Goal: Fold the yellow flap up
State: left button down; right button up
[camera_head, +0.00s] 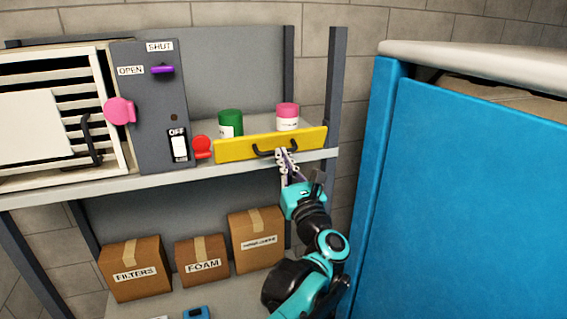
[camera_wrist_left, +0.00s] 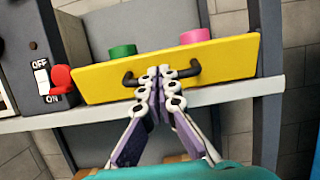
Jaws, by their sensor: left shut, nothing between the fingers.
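The yellow flap (camera_head: 240,150) stands along the front edge of the upper shelf, in front of a green jar and a pink jar. Its face is toward me; I cannot tell whether it is fully upright or leans. A black handle (camera_head: 262,151) sits on its face. My left gripper (camera_head: 286,154) is shut and empty, its fingertips at the handle. In the left wrist view the flap (camera_wrist_left: 225,62) spans the picture, and the fingertips (camera_wrist_left: 161,76) cover the handle's middle. I cannot tell whether they touch it. My right gripper is not in view.
The green jar (camera_head: 230,121) and pink jar (camera_head: 288,113) stand behind the flap. A red knob (camera_head: 202,147) and a grey switch panel (camera_head: 150,105) are to its left. Boxes (camera_head: 203,259) stand on the lower shelf. A large blue unit (camera_head: 470,180) fills the right side.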

pick_arm(q)
jog(key=shift+w+a+r, duration=0.1)
jog(key=shift+w+r, duration=0.1)
jog(key=shift+r, duration=0.45)
dwell(0.3)
dwell(0.5)
